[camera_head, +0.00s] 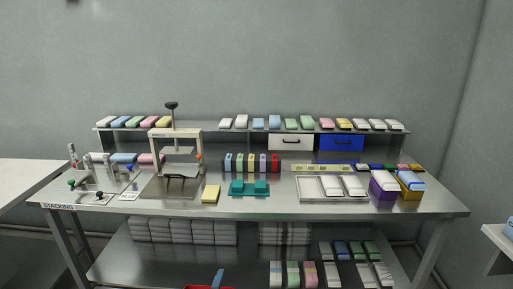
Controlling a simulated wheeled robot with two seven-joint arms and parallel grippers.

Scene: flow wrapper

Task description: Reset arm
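Neither of my arms or grippers shows in the head view. The view looks onto a steel workbench (330,208) with a raised back shelf. A cream-framed press-like device (176,135) with a black knob on top stands on the left half of the bench. Nothing in view is being held.
A yellow block (210,194) and a teal holder (249,188) sit near the front middle. A white tray (310,194), a purple bin (383,190) and a yellow bin (409,190) stand on the right. Drawers (341,143) hang under the shelf. Bare steel lies along the front edge.

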